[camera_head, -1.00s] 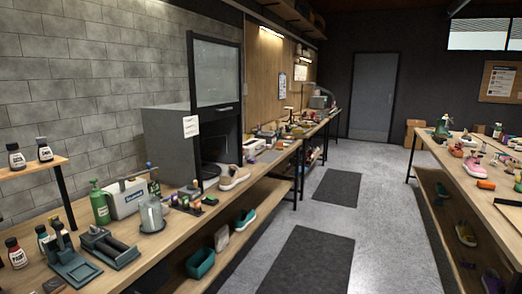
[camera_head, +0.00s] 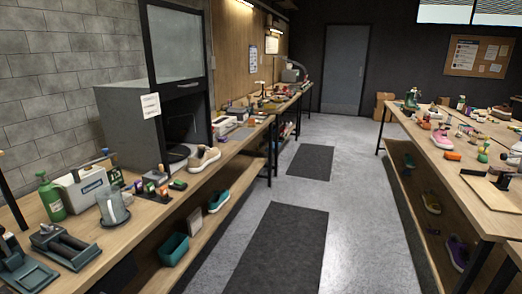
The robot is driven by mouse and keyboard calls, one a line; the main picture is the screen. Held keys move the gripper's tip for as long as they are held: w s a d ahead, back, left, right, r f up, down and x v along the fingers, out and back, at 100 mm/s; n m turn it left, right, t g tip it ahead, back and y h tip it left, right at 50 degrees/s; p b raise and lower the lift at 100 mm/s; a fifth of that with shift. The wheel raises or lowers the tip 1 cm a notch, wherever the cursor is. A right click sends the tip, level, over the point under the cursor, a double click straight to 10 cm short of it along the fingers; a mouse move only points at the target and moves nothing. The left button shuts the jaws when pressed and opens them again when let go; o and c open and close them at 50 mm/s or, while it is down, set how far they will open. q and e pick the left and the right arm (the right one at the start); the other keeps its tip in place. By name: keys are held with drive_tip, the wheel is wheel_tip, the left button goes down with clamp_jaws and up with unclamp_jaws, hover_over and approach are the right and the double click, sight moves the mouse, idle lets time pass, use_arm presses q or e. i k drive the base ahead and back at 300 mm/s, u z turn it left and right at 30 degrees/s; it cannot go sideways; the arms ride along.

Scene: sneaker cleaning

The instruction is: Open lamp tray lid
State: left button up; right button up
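I cannot pick out a lamp tray or its lid with certainty; many items are too small to tell. A dark grey cabinet (camera_head: 128,122) stands on the left bench, its framed glass door (camera_head: 176,45) raised above a dark opening. A small wooden board (camera_head: 490,190) lies on the right table with a dark upright part on it; I cannot tell what it is. Neither of my grippers is in view.
The left bench (camera_head: 140,215) holds a green bottle (camera_head: 51,197), a white box (camera_head: 80,188), a glass jar (camera_head: 112,207) and a sneaker (camera_head: 203,158). The right table (camera_head: 425,150) carries a pink shoe (camera_head: 442,139). The aisle with dark mats (camera_head: 282,245) between them is clear.

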sight(223, 123)
drive_tip(key=z, duration=0.85)
drive_tip(key=i, duration=2.1)
drive_tip(key=z, duration=0.45)
